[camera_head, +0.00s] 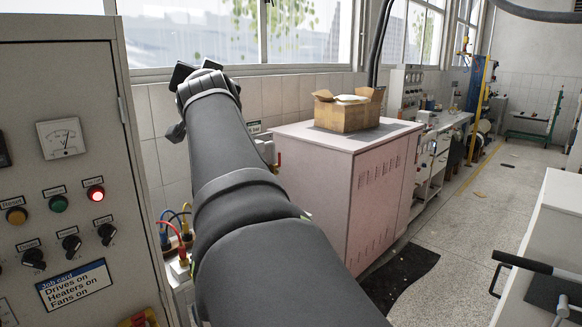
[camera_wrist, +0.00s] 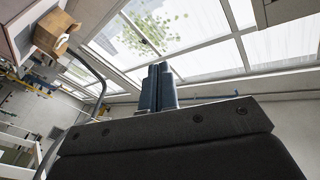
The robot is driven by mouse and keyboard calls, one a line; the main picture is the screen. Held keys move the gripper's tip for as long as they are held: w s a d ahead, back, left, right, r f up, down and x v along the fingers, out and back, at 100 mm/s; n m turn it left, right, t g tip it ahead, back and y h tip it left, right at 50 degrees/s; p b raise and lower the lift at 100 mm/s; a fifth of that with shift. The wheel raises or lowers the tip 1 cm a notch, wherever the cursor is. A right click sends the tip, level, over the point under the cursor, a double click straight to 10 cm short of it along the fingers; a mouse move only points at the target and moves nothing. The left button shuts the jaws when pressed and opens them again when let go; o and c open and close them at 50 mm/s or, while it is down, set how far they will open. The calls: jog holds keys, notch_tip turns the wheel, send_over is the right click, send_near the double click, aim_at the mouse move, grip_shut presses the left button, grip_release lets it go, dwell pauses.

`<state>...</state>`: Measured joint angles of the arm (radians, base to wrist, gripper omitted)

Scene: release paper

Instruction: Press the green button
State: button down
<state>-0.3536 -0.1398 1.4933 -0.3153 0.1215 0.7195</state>
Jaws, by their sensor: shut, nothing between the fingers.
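The green button (camera_head: 58,203) is on the grey control panel (camera_head: 88,130) at the left in the head view. It sits between an amber button (camera_head: 16,215) and a lit red button (camera_head: 95,194). My arm reaches up from the bottom centre, and my gripper (camera_head: 184,72) is at the upper left, right of the panel and well above the button, not touching it. In the wrist view my gripper's fingers (camera_wrist: 158,72) are together and empty, pointing toward the windows. The button is not visible in the wrist view.
Below the buttons are several black knobs (camera_head: 72,244) and a job card (camera_head: 74,286); a meter (camera_head: 61,138) is above. A pale cabinet (camera_head: 345,190) with an open cardboard box (camera_head: 346,112) stands right of my arm. Space in front of the panel looks clear.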

aim_at(59, 206)
dwell(0.5)
jog(key=s+a+f+n+g+h, duration=0.25)
jog(key=a+f, duration=0.45)
jog(key=f, duration=0.4)
jog(key=s+a+f+n+g+h, duration=0.1)
jog(key=a+f+n+g+h, duration=0.15)
jog(key=a+f, duration=0.75)
jog(key=s+a+f+n+t, duration=0.2)
jog(key=s+a, duration=0.2)
jog(key=s, duration=0.2)
jog(key=s+a+f+n+t+h, duration=0.1)
jog(key=s+a+f+n+t, duration=0.1)
jog(key=s, duration=0.5)
jog(key=shift+a+f+n+t, duration=0.2)
jog(key=shift+a+n+t, duration=0.6)
jog(key=shift+a, duration=0.3)
jog(key=shift+w, duration=0.15)
jog(key=shift+w+a, duration=3.05)
jog(key=shift+a, duration=0.05)
